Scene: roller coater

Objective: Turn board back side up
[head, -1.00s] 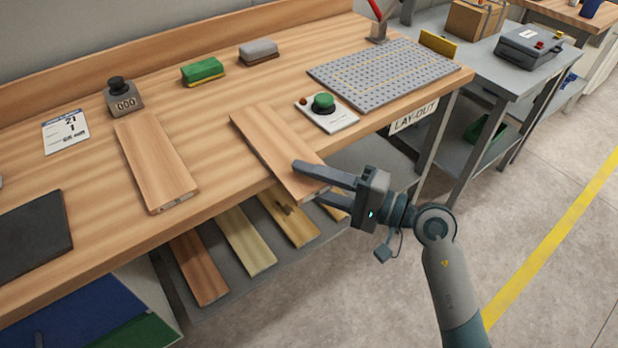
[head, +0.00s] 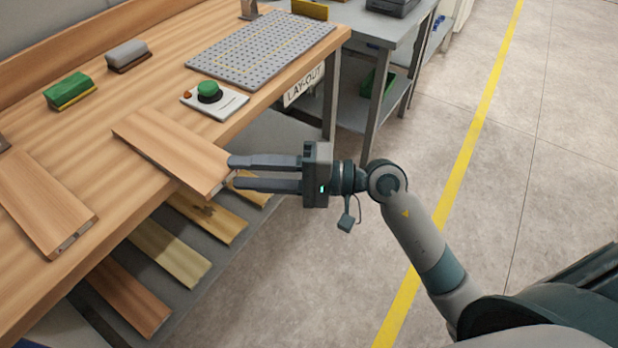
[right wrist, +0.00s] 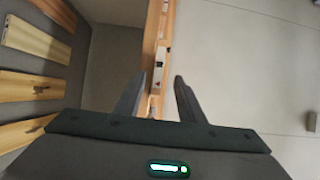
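A brown wooden board (head: 178,150) lies flat on the workbench, its near end reaching past the front edge. My right gripper (head: 235,173) is just off that end at the right, its fingers apart, one above the other, with nothing held between them. In the right wrist view, the gripper (right wrist: 157,90) is also open, and a narrow wooden edge with a pale and dark fitting (right wrist: 160,55) shows between and beyond the fingers. A second similar board (head: 45,205) lies to the left on the bench. Undersides of both boards are hidden. My left gripper is not in view.
A button box with a green button (head: 209,92), a grey perforated plate (head: 262,48), a green block (head: 70,90) and a grey block (head: 128,54) stand on the bench (head: 115,98). Several planks (head: 168,248) lie on the shelf below. The floor to the right is clear.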

